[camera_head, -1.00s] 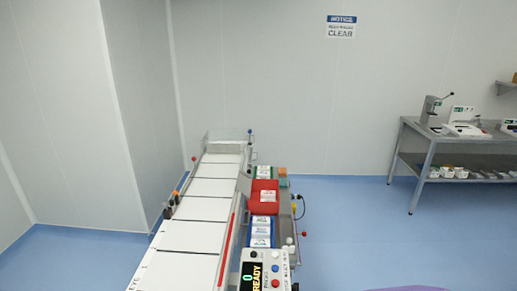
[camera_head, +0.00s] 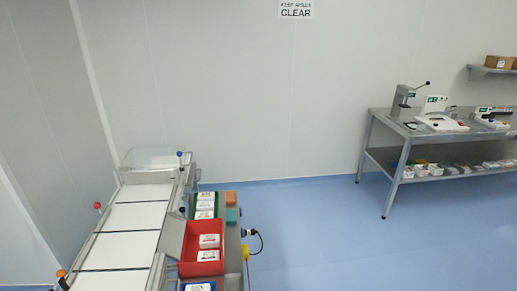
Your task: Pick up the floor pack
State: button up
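I see no pack lying on the bare blue floor (camera_head: 330,235) in view. White packs with printed labels sit in bins beside the conveyor; one pack (camera_head: 209,241) is in the red bin (camera_head: 186,255) at the lower middle-left. Another pack (camera_head: 205,206) is in the green bin behind it. My gripper is not in view, so whether it is open or shut does not show.
The conveyor (camera_head: 128,222) with white sections runs along the left. A steel table (camera_head: 374,112) stands at the right with devices on top and several small items on its lower shelf. A wall shelf (camera_head: 480,70) holds cardboard boxes. The floor between conveyor and table is clear.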

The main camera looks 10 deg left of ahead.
aim_at(208, 196)
jog(key=i+l+u, duration=0.1)
jog(key=i+u, duration=0.25)
jog(key=i, duration=0.15)
jog(key=i+l+u, duration=0.2)
jog(key=i+u, duration=0.15)
jog(key=i+l+u, duration=0.35)
jog(key=i, duration=0.2)
jog(key=i+l+u, duration=0.25)
jog(key=u, duration=0.25)
jog(key=i+l+u, duration=0.15)
jog(key=l+u, duration=0.2)
jog(key=u, duration=0.15)
jog(key=i+l+u, duration=0.15)
jog(key=l+u, duration=0.65)
jog(key=u, duration=0.15)
jog(key=l+u, duration=0.45)
jog(key=l, duration=0.2)
